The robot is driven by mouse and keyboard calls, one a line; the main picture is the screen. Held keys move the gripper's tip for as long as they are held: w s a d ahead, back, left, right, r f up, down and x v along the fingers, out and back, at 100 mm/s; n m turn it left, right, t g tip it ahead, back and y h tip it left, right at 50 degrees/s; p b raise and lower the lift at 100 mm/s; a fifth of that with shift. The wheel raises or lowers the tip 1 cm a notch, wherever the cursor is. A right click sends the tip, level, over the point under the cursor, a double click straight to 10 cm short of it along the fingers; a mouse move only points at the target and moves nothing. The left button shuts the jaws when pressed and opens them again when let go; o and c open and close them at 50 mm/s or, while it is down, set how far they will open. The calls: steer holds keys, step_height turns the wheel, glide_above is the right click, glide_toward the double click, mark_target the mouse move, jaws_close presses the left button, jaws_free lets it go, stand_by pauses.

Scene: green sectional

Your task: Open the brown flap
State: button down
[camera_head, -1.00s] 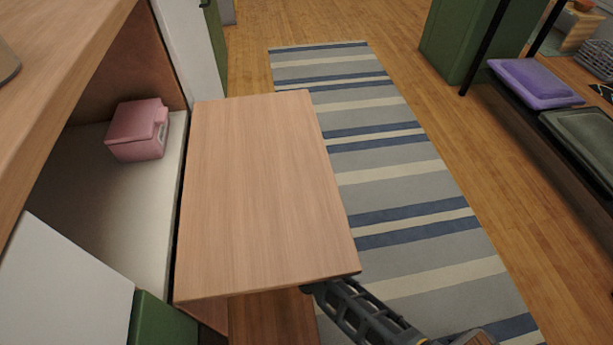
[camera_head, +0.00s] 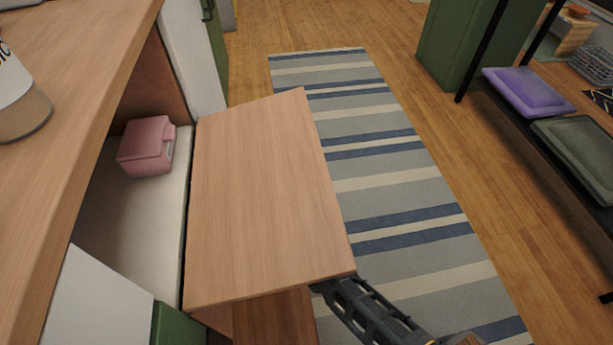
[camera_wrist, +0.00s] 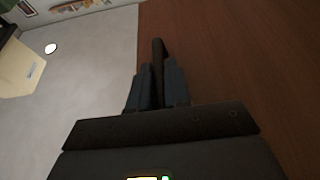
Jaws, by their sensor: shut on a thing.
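The brown flap (camera_head: 262,200) hangs out from the cabinet front in the head view, swung down to roughly level. The cabinet compartment behind it is open to view. My gripper (camera_head: 326,287) is at the flap's near outer corner, with its fingertips partly hidden under the edge. In the wrist view my gripper (camera_wrist: 158,82) is shut on a dark bar handle (camera_wrist: 157,50). The flap's darker brown face (camera_wrist: 235,60) fills the right side there.
A pink box (camera_head: 147,147) sits on the white shelf in the compartment. A bottle (camera_head: 20,100) stands on the wooden counter (camera_head: 85,75). A striped rug (camera_head: 390,190) lies on the floor. A dark rack (camera_head: 545,140) with purple and green items stands at right.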

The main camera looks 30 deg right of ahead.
mark_target(313, 207)
steer(key=shift+a+r+n+y+p, duration=0.2)
steer(key=shift+r+n+y+p, duration=0.2)
steer(key=shift+r+n+p, duration=0.65)
steer(key=shift+r+m+b, duration=0.25)
steer(key=shift+b, duration=0.15)
steer(key=c, duration=1.2)
jaws_free()
steer(key=shift+o, duration=0.2)
steer(key=shift+p+v, duration=0.35)
steer(key=shift+v, duration=3.55)
steer(key=shift+f, duration=0.2)
steer(key=b+v, duration=0.1)
steer(key=v, duration=0.8)
steer(key=shift+a+b, duration=0.2)
steer(key=shift+b, duration=0.2)
steer(key=shift+w, duration=0.2)
